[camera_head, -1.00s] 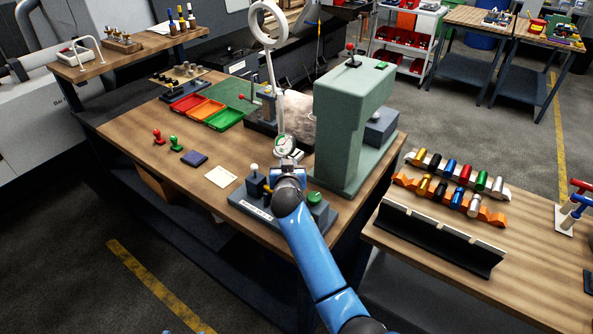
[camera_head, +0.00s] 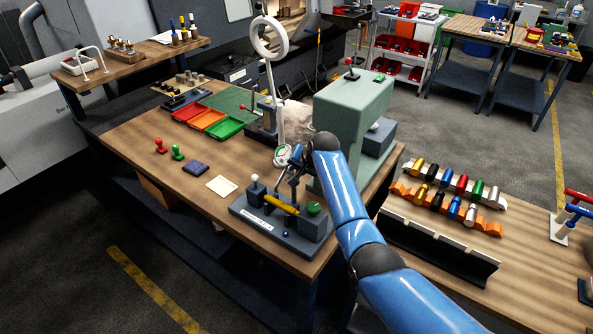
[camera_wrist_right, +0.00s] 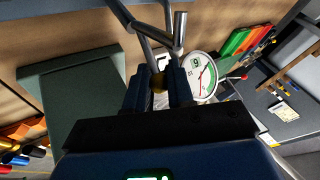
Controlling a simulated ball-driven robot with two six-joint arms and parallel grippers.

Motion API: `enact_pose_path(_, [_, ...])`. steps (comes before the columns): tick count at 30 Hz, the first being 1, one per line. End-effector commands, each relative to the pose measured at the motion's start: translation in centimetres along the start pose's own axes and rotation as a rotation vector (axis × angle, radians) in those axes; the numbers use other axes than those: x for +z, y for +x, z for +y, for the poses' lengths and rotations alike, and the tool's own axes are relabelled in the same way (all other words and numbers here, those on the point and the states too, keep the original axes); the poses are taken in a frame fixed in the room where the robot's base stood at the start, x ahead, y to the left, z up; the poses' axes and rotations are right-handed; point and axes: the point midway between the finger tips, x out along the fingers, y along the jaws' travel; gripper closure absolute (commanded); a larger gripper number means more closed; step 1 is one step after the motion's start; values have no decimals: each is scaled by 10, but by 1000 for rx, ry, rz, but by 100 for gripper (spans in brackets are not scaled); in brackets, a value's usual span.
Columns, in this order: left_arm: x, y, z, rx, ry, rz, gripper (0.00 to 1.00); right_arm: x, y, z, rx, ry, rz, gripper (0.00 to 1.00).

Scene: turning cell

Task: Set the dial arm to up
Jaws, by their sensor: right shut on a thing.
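A round white dial (camera_head: 282,155) with a green and red marked face is at the middle of the wooden bench, below a white post. It also shows in the right wrist view (camera_wrist_right: 203,76), close beside the fingers. My right gripper (camera_head: 291,171) is beside the dial and above the grey fixture; it looks small and dark there. My left gripper is out of view.
A grey fixture (camera_head: 262,222) with a yellow handle (camera_head: 281,204) and a green knob (camera_head: 313,208) sits at the bench's front. A tall green press (camera_head: 345,110) stands close on the right. A white ring on a post (camera_head: 268,38) rises behind the dial.

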Motion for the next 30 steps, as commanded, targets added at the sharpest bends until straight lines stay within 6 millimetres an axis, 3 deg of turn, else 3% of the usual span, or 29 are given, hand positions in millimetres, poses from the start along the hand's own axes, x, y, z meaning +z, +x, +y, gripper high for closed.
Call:
enact_pose_path(9, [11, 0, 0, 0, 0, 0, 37, 2, 5, 3, -20, 76, -114, 100])
enact_pose_path(26, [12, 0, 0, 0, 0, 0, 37, 3, 6, 4, -25, 95, -140, 100])
enact_pose_path(27, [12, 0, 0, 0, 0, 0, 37, 3, 6, 4, -25, 95, -140, 73])
enact_pose_path(30, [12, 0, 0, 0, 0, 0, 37, 3, 6, 4, -25, 94, -139, 58])
